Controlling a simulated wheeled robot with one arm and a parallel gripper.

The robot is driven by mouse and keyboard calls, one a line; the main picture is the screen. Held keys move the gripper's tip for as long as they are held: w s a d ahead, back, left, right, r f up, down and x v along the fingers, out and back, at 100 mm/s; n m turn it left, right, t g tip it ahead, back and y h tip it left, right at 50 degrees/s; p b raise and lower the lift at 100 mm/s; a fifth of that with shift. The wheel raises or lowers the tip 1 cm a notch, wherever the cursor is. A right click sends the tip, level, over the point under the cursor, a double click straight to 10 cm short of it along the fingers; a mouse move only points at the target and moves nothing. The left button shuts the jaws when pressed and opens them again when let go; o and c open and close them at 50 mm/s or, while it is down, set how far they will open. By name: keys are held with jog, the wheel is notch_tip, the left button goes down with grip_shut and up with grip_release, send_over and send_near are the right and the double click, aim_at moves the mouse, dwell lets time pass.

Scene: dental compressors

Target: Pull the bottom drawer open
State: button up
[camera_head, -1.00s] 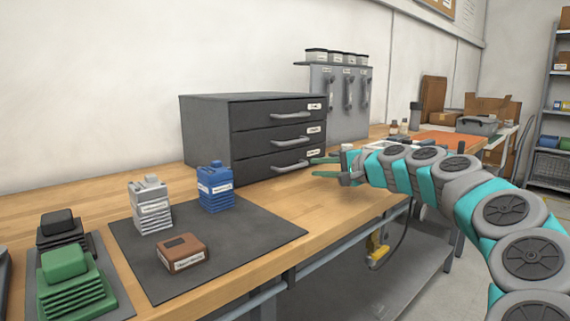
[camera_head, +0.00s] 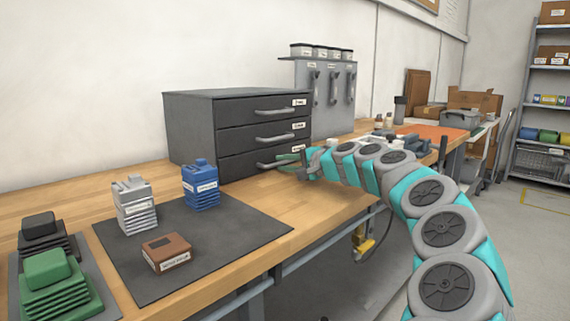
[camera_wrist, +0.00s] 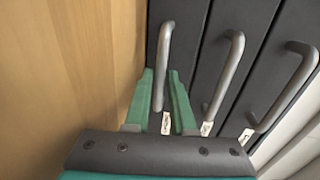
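The dark grey cabinet (camera_head: 190,130) has three stacked drawers, all closed. The bottom drawer (camera_head: 235,166) has a grey bar handle (camera_head: 268,165), partly hidden by my gripper in the head view. In the wrist view the cabinet appears turned sideways, and the bottom handle (camera_wrist: 164,50) is the leftmost one, beside the wood. My gripper (camera_head: 283,162) is at this handle. In the wrist view its green fingers (camera_wrist: 160,75) are apart, one on each side of the handle's lower part. I cannot tell whether either finger touches it.
The middle handle (camera_wrist: 228,75) and top handle (camera_wrist: 288,90) are close to the right of my fingers in the wrist view. A blue container (camera_head: 200,186), a white one (camera_head: 135,205) and a brown box (camera_head: 166,252) stand on a dark mat (camera_head: 240,225). Bare bench lies before the drawers.

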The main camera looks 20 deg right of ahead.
grip_shut()
dwell(1.2)
